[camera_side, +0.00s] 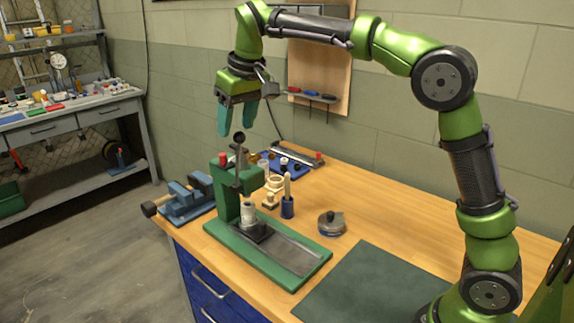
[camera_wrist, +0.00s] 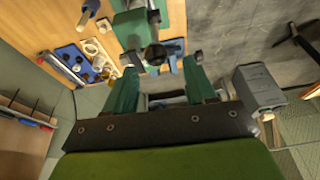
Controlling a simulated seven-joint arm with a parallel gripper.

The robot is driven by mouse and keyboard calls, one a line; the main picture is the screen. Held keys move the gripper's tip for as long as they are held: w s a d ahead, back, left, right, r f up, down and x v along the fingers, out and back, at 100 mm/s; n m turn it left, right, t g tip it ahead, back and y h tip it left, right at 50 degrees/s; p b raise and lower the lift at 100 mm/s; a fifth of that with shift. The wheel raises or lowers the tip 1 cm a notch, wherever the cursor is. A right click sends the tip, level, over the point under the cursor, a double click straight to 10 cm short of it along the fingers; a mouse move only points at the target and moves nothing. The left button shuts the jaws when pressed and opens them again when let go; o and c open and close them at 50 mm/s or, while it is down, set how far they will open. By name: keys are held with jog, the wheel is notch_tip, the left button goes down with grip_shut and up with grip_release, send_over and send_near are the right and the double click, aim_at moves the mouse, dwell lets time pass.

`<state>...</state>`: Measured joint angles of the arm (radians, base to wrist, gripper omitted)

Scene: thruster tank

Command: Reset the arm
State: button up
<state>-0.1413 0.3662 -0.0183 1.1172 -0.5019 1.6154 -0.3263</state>
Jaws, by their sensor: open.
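My gripper (camera_side: 237,118) hangs above the left part of the bench, fingers pointing down, open and empty. Its two teal fingers also show spread apart in the wrist view (camera_wrist: 163,88). Below it stands a green press (camera_side: 226,196) with a black-knobbed lever (camera_side: 239,152) and a light cylinder (camera_side: 249,212) on its base. The lever's knob also shows in the wrist view (camera_wrist: 155,55), in front of the space between the fingers. In the side view the knob is just below the fingertips, and I cannot tell the exact gap.
A blue vise (camera_side: 187,203) sits at the bench's left corner. Behind the press are a blue tray (camera_side: 285,163), pale rings (camera_side: 274,184) and a blue pot with a pale handle (camera_side: 287,205). A round metal lidded piece (camera_side: 331,223) and a dark mat (camera_side: 365,285) lie to the right. A tool board (camera_side: 318,60) hangs behind.

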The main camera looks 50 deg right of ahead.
jog(key=s+d+f+m+t, duration=0.1)
jog(key=s+f, duration=0.1)
jog(key=s, duration=0.6)
jog(key=s+f+m+t+y, duration=0.1)
jog(key=s+f, duration=0.2)
jog(key=s, duration=0.6)
jog(key=s+d+f+m+t, duration=0.1)
jog(key=s+f, duration=0.2)
jog(key=s, duration=0.6)
jog(key=shift+s+d+f+m+t+y, duration=0.2)
jog(key=shift+d+f+m+t+y, duration=0.1)
jog(key=shift+y, duration=0.1)
